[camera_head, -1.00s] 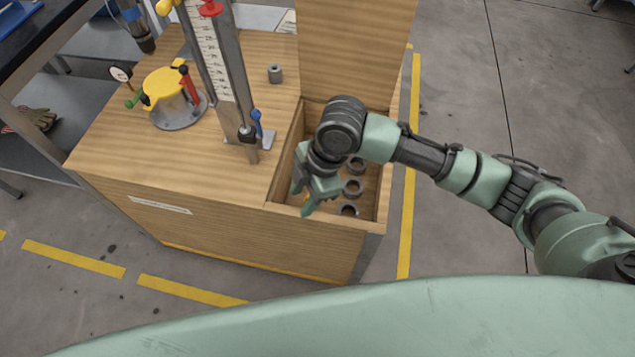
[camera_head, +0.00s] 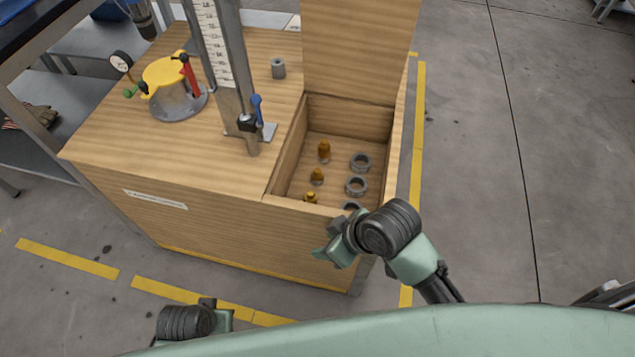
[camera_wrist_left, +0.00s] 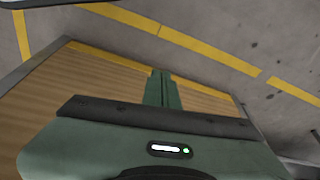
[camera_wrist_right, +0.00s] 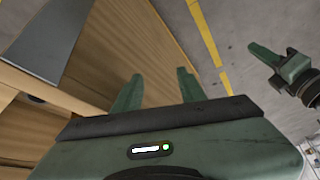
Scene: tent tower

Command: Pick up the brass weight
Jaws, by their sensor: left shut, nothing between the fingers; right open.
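Three brass weights stand in a column in the open compartment of the wooden cabinet in the head view: a far one (camera_head: 324,152), a middle one (camera_head: 317,176) and a near one (camera_head: 311,197), partly hidden by the front wall. I cannot tell which one is meant. My right gripper (camera_head: 322,254) is open and empty, in front of the cabinet and outside the compartment; its parted fingers show in the right wrist view (camera_wrist_right: 158,92). My left gripper (camera_wrist_left: 163,88) is shut and empty, low in front of the cabinet; part of its wrist shows in the head view.
Grey rings (camera_head: 356,186) stand right of the weights. The raised lid (camera_head: 358,45) stands behind the compartment. A scaled column (camera_head: 228,65), a yellow-topped fixture (camera_head: 170,85) and a small grey cylinder (camera_head: 278,68) stand on the cabinet top (camera_head: 120,140). Floor at right is clear.

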